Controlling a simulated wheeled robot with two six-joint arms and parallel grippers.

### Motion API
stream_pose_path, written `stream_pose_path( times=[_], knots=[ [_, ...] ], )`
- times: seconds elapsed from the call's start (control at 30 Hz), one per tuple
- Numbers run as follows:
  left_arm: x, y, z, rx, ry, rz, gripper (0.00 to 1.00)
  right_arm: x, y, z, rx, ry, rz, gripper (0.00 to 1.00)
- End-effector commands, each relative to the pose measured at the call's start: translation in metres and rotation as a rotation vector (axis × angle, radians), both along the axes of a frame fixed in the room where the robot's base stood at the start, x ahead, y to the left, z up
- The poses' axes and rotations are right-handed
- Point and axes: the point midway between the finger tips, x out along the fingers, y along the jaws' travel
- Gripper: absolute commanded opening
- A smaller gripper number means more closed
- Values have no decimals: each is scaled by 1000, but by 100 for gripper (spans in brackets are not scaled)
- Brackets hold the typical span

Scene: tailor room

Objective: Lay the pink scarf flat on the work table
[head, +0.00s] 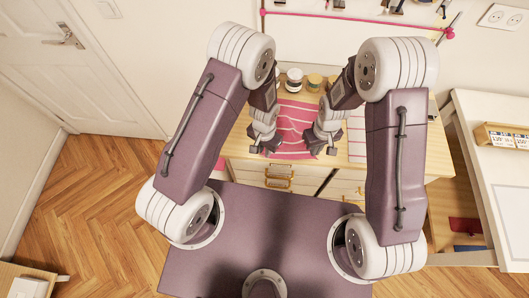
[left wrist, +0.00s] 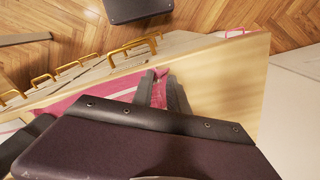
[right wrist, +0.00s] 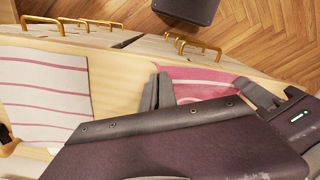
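The pink scarf (head: 292,118), with white stripes, lies on the work table (head: 238,143) between my two grippers, its near part by the front edge. My left gripper (head: 263,146) is at its left side. My right gripper (head: 322,147) is at the scarf's right side. In the right wrist view its fingers (right wrist: 158,92) are close together, with the scarf's edge (right wrist: 200,80) drawn up to the tips; the grip itself is partly hidden.
A white cloth with pink stripes (right wrist: 45,95) lies on the table right of the scarf in the head view. Jars (head: 294,80) stand at the back. Drawers with yellow handles (head: 278,176) are below the front edge. A white table (head: 500,165) stands at the right.

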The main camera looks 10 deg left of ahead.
Motion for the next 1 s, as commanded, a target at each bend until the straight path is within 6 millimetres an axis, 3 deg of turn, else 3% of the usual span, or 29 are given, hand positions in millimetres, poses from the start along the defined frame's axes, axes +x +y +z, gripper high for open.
stream_pose_path(
  times=[0.1,0.37,0.63,1.0],
  knots=[
    [-1,0,-1,1,2,0,0,0,0,0,0,0,0,0],
    [-1,1,1,1,2,0,0,0,0,0,0,1,0,0],
    [0,0,43,0,-1,0,0,0,0,0,0,1,0,0],
    [0,0,52,0,1,-1,0,0,0,2,-1,0,1,0]
  ],
)
